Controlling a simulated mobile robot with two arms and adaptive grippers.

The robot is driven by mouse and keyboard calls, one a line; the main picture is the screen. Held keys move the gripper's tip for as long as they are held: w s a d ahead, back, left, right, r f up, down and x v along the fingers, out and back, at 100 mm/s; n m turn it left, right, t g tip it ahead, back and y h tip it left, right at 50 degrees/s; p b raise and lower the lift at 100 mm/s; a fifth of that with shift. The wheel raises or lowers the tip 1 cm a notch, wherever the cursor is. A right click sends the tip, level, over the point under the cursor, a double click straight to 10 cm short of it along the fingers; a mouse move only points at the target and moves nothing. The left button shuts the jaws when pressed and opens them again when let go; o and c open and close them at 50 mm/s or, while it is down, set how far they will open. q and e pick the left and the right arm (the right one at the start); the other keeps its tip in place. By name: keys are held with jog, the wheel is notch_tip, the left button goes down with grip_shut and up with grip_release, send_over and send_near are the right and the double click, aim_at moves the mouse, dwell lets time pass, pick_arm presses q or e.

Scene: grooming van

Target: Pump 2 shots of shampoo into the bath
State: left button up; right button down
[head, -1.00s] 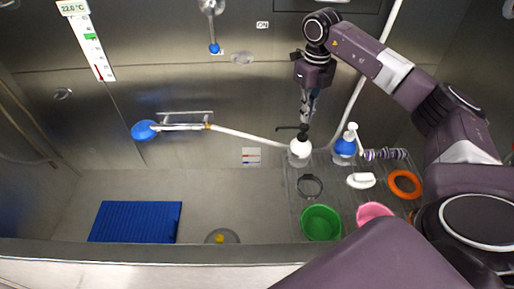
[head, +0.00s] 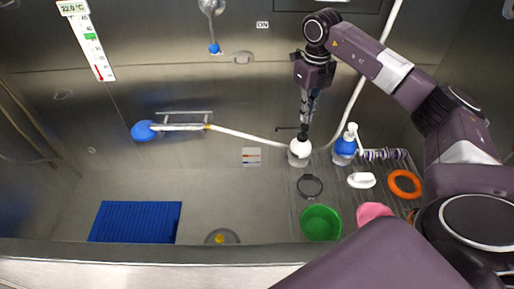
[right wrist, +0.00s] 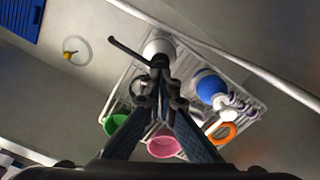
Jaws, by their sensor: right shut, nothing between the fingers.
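A white bottle (head: 300,148) with a black pump head stands upright on a rack at the tub's right side. It also shows in the right wrist view (right wrist: 159,46). Its nozzle (right wrist: 127,49) points left, over the bath. My right gripper (head: 304,122) is shut and empty, pointing down with its fingertips at the top of the black pump head. In the right wrist view the fingertips (right wrist: 160,72) overlap the pump head, and exact contact is hard to tell. The bath (head: 190,190) is a grey steel tub. No shampoo is visible in it. My left gripper is out of view.
A blue bottle with a white pump (head: 345,146) stands just right. The rack (head: 296,196) also holds a green bowl (head: 321,223), pink bowl (head: 372,212), orange ring (head: 404,184) and white brush (head: 361,180).

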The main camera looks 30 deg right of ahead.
aim_at(305, 126)
jog(key=shift+s+f+b, duration=0.1)
jog(key=shift+f+b, duration=0.75)
jog(key=shift+f, duration=0.85)
jog(key=shift+r+p, duration=1.45)
jog(key=shift+r, duration=0.3)
jog(key=shift+f, duration=0.15)
